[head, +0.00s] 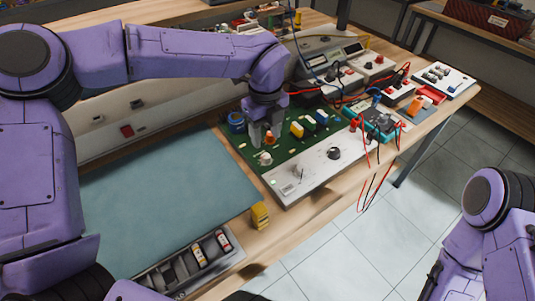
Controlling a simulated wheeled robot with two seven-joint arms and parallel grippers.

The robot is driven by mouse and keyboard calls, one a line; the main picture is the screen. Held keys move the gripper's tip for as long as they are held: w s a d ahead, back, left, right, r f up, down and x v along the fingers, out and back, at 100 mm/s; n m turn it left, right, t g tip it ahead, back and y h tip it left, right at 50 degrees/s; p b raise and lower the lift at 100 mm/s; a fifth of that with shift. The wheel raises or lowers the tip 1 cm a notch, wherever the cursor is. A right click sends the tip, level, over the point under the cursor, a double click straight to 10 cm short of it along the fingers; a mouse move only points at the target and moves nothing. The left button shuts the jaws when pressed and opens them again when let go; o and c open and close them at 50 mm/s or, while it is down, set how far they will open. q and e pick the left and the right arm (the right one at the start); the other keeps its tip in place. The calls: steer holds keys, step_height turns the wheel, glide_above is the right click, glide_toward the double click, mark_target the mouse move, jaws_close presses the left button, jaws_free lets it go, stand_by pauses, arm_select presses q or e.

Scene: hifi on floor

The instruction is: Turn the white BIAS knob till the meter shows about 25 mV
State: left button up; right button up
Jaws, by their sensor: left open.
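A round white knob (265,158) sits on the green circuit board, near the edge of its silver front panel (314,176). I cannot read any BIAS label. My left gripper (262,138) points down over the board with its fingers open, just above and behind the white knob; I cannot tell whether they touch anything. A teal-cased hand meter (379,121) lies right of the board with red and black leads. A grey bench instrument (328,66) stands behind. No reading is legible. My right arm shows at the lower right, its gripper out of view.
A black knob (333,153) sits on the silver panel. Blue and yellow parts (297,130) stand on the board, close to my left gripper. Loose leads (372,187) hang over the bench edge. The blue-green mat (165,195) is clear; a yellow block (260,215) stands beside it.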

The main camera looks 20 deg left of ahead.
mark_target(266, 156)
arm_select(q)
step_height(266, 156, down, 8)
steer(key=shift+r+p, duration=0.2)
steer(key=shift+p, duration=0.2)
jaws_close()
